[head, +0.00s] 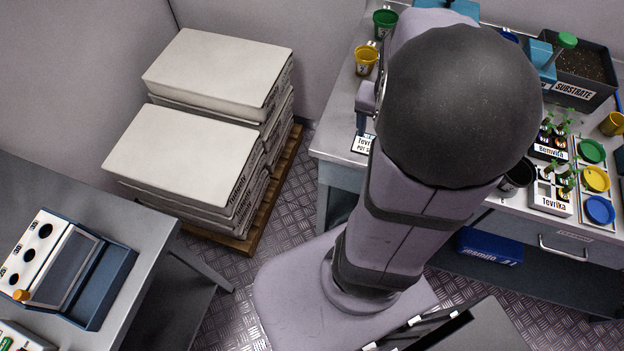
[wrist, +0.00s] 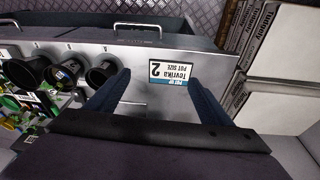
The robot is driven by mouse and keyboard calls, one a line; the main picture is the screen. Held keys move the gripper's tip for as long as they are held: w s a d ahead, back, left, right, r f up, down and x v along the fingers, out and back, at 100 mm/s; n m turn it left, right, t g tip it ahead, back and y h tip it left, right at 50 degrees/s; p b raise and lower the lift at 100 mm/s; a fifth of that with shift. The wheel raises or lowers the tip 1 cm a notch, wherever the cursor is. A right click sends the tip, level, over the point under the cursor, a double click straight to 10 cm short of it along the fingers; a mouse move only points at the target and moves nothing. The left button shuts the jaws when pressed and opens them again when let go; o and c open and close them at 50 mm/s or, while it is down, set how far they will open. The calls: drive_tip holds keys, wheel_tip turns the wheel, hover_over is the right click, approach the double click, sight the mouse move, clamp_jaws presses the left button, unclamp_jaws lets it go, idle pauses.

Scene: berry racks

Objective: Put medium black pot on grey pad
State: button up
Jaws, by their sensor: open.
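Several black pots stand in a row along the bench edge in the wrist view: a large one (wrist: 24,74) at the far left, a middle one (wrist: 62,74) and a smaller one (wrist: 102,74) nearest my gripper. In the head view one black pot (head: 517,174) shows right of my arm; my arm hides the others. My gripper (wrist: 157,80) is open and empty, its fingers above a white "Tevrika pot size 2" card (wrist: 171,74) on the bench. The card shows partly in the head view (head: 362,144). I cannot clearly make out the grey pad.
Yellow (head: 366,59) and green (head: 384,23) pots stand at the bench's left. Seedling trays, coloured discs and a substrate box (head: 582,75) are at the right. Stacked white bags (head: 185,150) on a pallet stand left of the bench. A separate table (head: 130,235) is lower left.

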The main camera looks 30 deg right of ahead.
drive_tip(key=a+f+n+y, duration=0.1)
drive_tip(key=a+n, duration=0.4)
drive_tip(key=a, duration=0.5)
drive_tip(key=s+a+f+n+g+y, duration=0.1)
drive_tip(key=a+n, duration=0.4)
drive_tip(key=a, duration=0.5)
drive_tip(key=shift+s+a+f, duration=0.2)
drive_tip(key=shift+a+f, duration=0.15)
drive_tip(key=shift+f, duration=0.45)
